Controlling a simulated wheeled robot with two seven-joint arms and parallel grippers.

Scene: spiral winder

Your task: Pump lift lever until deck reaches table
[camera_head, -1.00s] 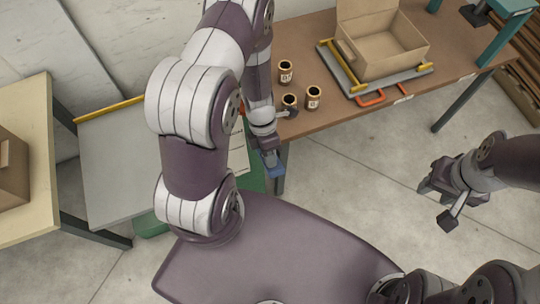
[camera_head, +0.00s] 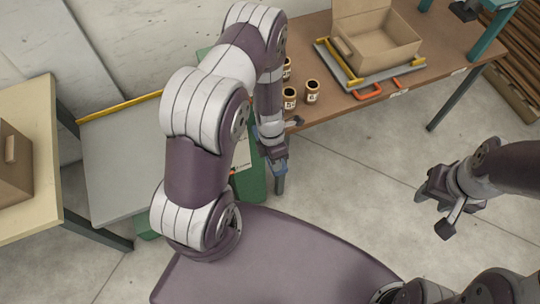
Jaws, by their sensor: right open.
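The grey lift deck (camera_head: 118,172) lies at the left, with a yellow bar (camera_head: 120,106) along its far edge. It sits below the level of the pale table (camera_head: 38,205) next to it. Green parts of the lift (camera_head: 256,183) show behind my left arm. I cannot make out the lift lever. My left gripper (camera_head: 279,166) points down beside the green part, near the brown table's front leg; its fingers are too small and partly hidden to read. My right gripper (camera_head: 434,207) is open and empty over bare floor at the right.
The brown table (camera_head: 330,58) holds several labelled jars (camera_head: 312,92) and a grey tray (camera_head: 384,79) with an open cardboard box (camera_head: 382,48). Another cardboard box (camera_head: 14,165) stands on the pale table. The floor between my grippers is clear.

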